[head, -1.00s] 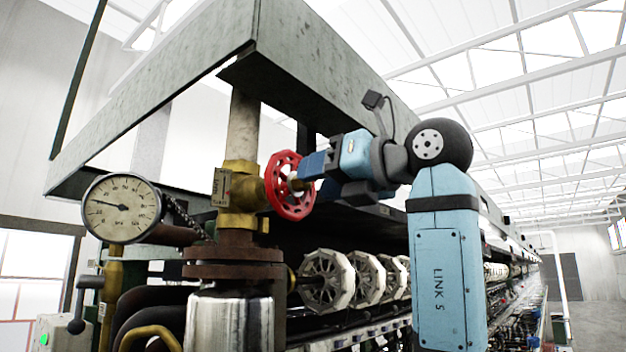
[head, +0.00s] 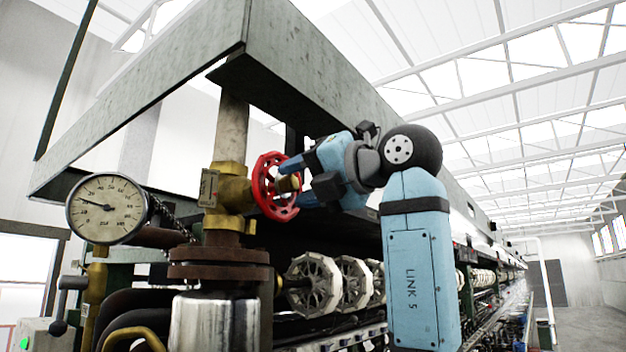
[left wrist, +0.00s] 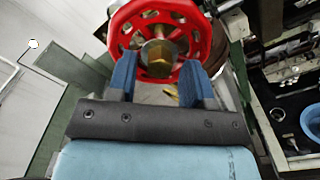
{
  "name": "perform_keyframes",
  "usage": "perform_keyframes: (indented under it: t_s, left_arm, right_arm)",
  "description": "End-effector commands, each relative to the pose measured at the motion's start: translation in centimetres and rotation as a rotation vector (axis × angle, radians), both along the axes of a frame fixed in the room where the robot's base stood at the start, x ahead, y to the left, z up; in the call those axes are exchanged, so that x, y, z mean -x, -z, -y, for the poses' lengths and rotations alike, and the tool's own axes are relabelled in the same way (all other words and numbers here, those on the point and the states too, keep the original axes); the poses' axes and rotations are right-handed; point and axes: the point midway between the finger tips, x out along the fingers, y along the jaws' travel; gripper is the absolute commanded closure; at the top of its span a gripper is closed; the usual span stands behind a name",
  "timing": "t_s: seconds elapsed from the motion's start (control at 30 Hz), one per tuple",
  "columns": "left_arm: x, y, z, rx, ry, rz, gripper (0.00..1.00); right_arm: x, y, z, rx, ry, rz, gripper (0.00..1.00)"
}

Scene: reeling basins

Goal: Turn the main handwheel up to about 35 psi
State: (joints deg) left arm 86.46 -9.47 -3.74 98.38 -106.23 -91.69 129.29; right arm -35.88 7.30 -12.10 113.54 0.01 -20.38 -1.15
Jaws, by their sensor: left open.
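The main handwheel (head: 272,187) is red, with holes, and sits upright on a brass valve (head: 230,190) on the vertical pipe. My left gripper (head: 291,178) faces it from the right in the head view, fingers at the wheel's face. In the left wrist view the handwheel (left wrist: 195,17) fills the top. The open blue fingers of my left gripper (left wrist: 157,75) stand either side of its brass hub nut (left wrist: 159,66); whether they touch the wheel I cannot tell. The gauge (head: 105,208) has its needle pointing left and slightly up; its numbers are too small to read surely.
A grey metal beam frame (head: 315,85) hangs above my left arm. Below the wheel are pale reels (head: 313,286) and a rusty flange (head: 218,265). A small lever (head: 60,300) stands at lower left. A blue basin (left wrist: 312,123) shows at right in the wrist view.

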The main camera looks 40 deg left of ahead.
Motion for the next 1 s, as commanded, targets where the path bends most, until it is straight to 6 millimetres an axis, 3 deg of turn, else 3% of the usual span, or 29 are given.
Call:
perform_keyframes:
  t_s: [0.27,0.4,0.47,0.67,1.0]
  left_arm:
    - [0.06,-0.03,-0.46,-0.002,0.0,0.001,0.53]
    - [0.06,-0.02,-0.45,-0.002,0.0,0.001,0.85]
    - [0.05,-0.01,-0.44,-0.002,0.0,0.001,0.95]
    - [0.06,0.04,-0.48,-0.011,-0.001,0.087,0.95]
    - [0.03,0.02,-0.44,-0.067,0.0,0.581,0.95]
  right_arm:
    - [0.01,0.05,-0.01,0.0,0.0,0.0,1.0]
    - [0.0,0.06,0.0,0.0,0.0,0.0,1.0]
    - [0.0,0.06,0.0,0.0,0.0,0.0,1.0]
    - [0.0,0.22,0.0,0.0,0.0,0.0,1.0]
    - [0.0,0.64,0.0,0.0,0.0,0.0,1.0]
